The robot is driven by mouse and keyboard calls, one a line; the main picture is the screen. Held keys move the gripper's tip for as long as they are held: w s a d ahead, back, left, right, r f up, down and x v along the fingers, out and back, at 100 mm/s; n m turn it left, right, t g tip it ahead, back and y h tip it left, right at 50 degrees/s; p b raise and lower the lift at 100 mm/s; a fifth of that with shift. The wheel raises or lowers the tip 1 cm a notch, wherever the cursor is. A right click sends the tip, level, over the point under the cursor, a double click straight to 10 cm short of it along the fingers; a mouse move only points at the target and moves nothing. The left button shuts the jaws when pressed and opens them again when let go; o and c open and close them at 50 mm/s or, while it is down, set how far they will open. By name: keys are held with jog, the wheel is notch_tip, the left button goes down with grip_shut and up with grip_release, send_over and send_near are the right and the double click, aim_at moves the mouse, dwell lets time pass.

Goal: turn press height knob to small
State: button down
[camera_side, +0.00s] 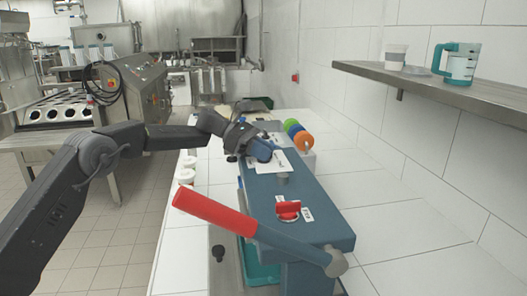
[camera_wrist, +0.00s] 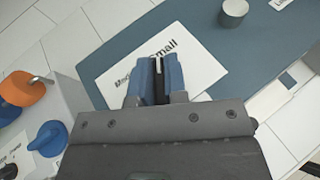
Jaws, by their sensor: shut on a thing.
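The press height knob (camera_wrist: 160,92) is a narrow black grip with a white line on its far end. It sits on a white label plate (camera_wrist: 198,62), where "Small" is readable to the upper right of the knob and "Medium" is partly covered. My gripper (camera_wrist: 160,75) is shut on the knob, with one blue finger on each side. The white line points at the gap between the two words. In the side view my gripper (camera_side: 260,152) reaches down to the plate on the top of the blue machine (camera_side: 315,225); the knob is hidden there.
A red lever handle (camera_side: 215,211) sticks out at the machine's front, near a red knob (camera_side: 288,208). A short grey cylinder (camera_wrist: 233,12) stands beside the plate. Orange (camera_wrist: 25,92) and blue (camera_wrist: 48,138) knobs lie left in the wrist view. A wall shelf (camera_side: 430,84) holds cups.

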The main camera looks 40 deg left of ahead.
jog(key=shift+d+r, duration=0.1)
jog(key=c, duration=1.2)
grip_release()
jog(key=shift+o, duration=0.2)
jog(key=v, duration=1.4)
jog(key=s+d+r+m+y, duration=0.25)
jog(key=s+d+m, duration=0.2)
jog(key=s, duration=0.35)
jog(key=s+d+r+m+y, duration=0.1)
jog(key=s+d+m+y, duration=0.35)
jog(key=s, duration=0.35)
jog(key=s+f+m+t+y, duration=0.1)
jog(key=s+f+m+y, duration=0.2)
jog(key=s, duration=0.8)
jog(key=s+f+m+t+y, duration=0.1)
jog(key=s+f+m+y, duration=0.2)
jog(key=s+f+m, duration=0.5)
jog(key=s, duration=0.4)
jog(key=shift+d+m, duration=0.15)
jog(key=shift+m, duration=0.25)
